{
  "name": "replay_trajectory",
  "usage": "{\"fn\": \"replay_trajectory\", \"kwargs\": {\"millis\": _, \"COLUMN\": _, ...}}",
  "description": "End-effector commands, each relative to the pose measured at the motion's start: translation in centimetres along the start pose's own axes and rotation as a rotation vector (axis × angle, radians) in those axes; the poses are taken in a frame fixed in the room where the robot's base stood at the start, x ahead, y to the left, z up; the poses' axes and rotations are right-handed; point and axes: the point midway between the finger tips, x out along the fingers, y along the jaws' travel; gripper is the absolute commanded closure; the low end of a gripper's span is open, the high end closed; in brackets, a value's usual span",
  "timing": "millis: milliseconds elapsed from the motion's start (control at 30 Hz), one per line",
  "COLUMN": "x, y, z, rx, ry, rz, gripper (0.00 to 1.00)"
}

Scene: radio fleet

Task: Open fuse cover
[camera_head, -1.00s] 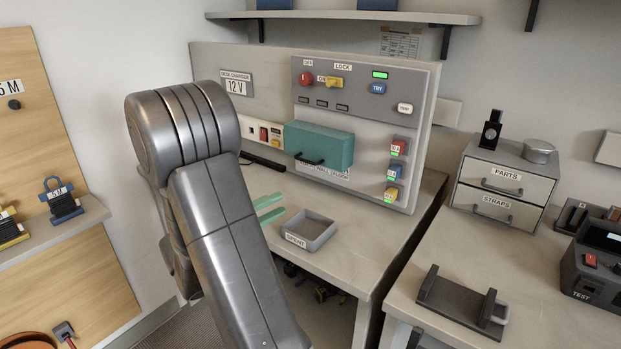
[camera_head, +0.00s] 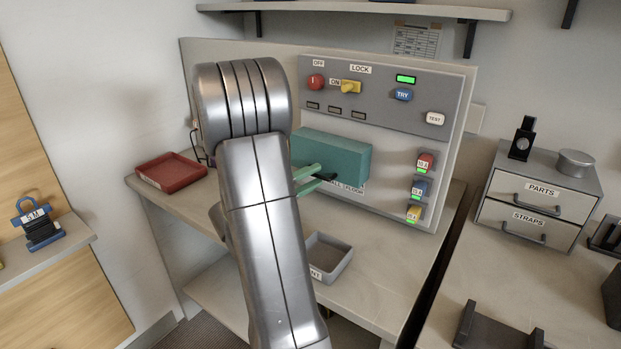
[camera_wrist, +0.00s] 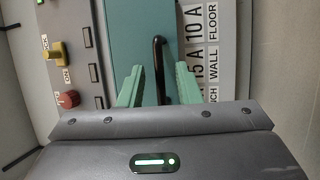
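The fuse cover (camera_head: 338,157) is a teal box on the grey charger panel, and it looks closed. It also fills the upper middle of the wrist view (camera_wrist: 138,30). Its black bar handle (camera_wrist: 159,58) runs up and down in that view. My gripper (camera_head: 312,179) is at the cover's lower front, with green fingers. In the wrist view my gripper (camera_wrist: 159,82) is open, with one finger on each side of the handle and gaps showing between. In the head view my arm hides the cover's left part and most of the handle.
A grey tray (camera_head: 330,262) and a red tray (camera_head: 172,171) are on the bench. Drawers (camera_head: 535,205) stand at right.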

Motion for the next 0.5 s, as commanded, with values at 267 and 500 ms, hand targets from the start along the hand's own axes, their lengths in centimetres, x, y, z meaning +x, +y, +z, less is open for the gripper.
{"fn": "replay_trajectory", "kwargs": {"millis": 267, "x": 0.02, "y": 0.0, "z": 0.0, "rx": 0.0, "ry": 0.0, "rz": 0.0, "gripper": 0.81}}
{"fn": "replay_trajectory", "kwargs": {"millis": 500, "x": 0.01, "y": 0.0, "z": 0.0, "rx": 0.0, "ry": -0.001, "rz": 0.0, "gripper": 1.0}}
